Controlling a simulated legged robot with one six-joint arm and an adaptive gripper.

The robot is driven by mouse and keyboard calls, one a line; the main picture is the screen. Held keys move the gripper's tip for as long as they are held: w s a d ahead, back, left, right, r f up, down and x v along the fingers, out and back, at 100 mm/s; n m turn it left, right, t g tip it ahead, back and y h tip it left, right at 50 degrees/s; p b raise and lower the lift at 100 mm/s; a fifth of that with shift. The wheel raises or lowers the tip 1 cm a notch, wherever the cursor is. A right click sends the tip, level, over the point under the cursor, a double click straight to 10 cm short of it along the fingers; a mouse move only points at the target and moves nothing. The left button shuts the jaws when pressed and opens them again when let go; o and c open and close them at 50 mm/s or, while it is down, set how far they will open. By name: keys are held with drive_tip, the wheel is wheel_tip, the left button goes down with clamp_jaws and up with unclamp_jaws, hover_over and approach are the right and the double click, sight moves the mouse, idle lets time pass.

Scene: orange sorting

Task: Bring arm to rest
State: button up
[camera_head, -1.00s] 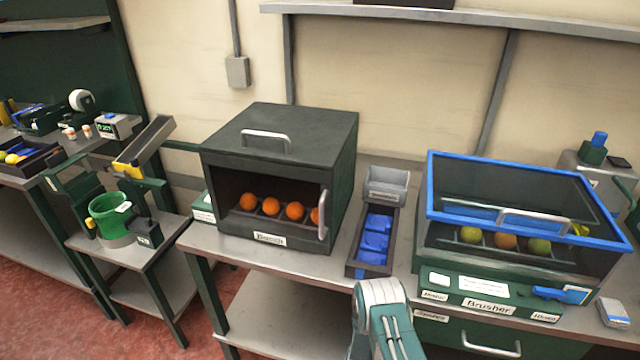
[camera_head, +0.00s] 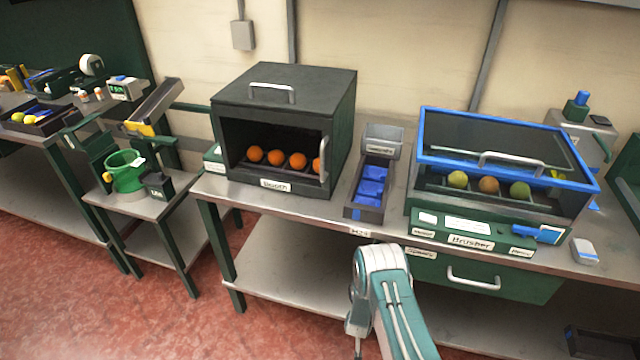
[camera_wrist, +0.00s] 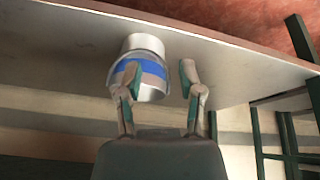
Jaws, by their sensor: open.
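My arm (camera_head: 395,300) shows at the bottom of the head view, its pale, teal-edged bend in front of the bench edge. My gripper (camera_wrist: 158,74) shows in the wrist view with its two fingers apart. A white cylinder with a blue band (camera_wrist: 140,72) appears between and beyond the fingers, partly behind the left one. I cannot tell what it is or whether it touches a finger. No held object is clear.
The bench (camera_head: 215,187) bears a dark box with several oranges (camera_head: 298,160), a narrow tray with blue pieces (camera_head: 368,195) and a blue-framed brusher (camera_head: 470,241) with three fruits. A stand with a green ring (camera_head: 125,178) is left. Red floor (camera_head: 130,300) is clear in front.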

drive_tip(key=w+r, duration=0.6)
drive_tip(key=r, duration=0.5)
wheel_tip(320, 180, up, 32)
drive_tip(key=s+a+y, duration=0.1)
drive_tip(key=y, duration=0.1)
drive_tip(key=s+r+t, duration=0.1)
drive_tip(key=s+r, duration=0.6)
drive_tip(key=r, duration=0.4)
drive_tip(key=s+d+r, duration=0.1)
drive_tip(key=s+r, duration=0.2)
drive_tip(key=s, duration=0.5)
drive_tip(key=s+d+r, duration=0.1)
drive_tip(key=s+r, duration=0.3)
drive_tip(key=s, duration=0.4)
drive_tip(key=s+d+r+h, duration=0.1)
drive_tip(key=s+r, duration=0.3)
drive_tip(key=s, duration=0.4)
drive_tip(key=shift+s+d+r, duration=0.2)
drive_tip(key=shift+s+d, duration=0.2)
drive_tip(key=shift+d, duration=0.1)
drive_tip(key=shift+o, duration=0.6)
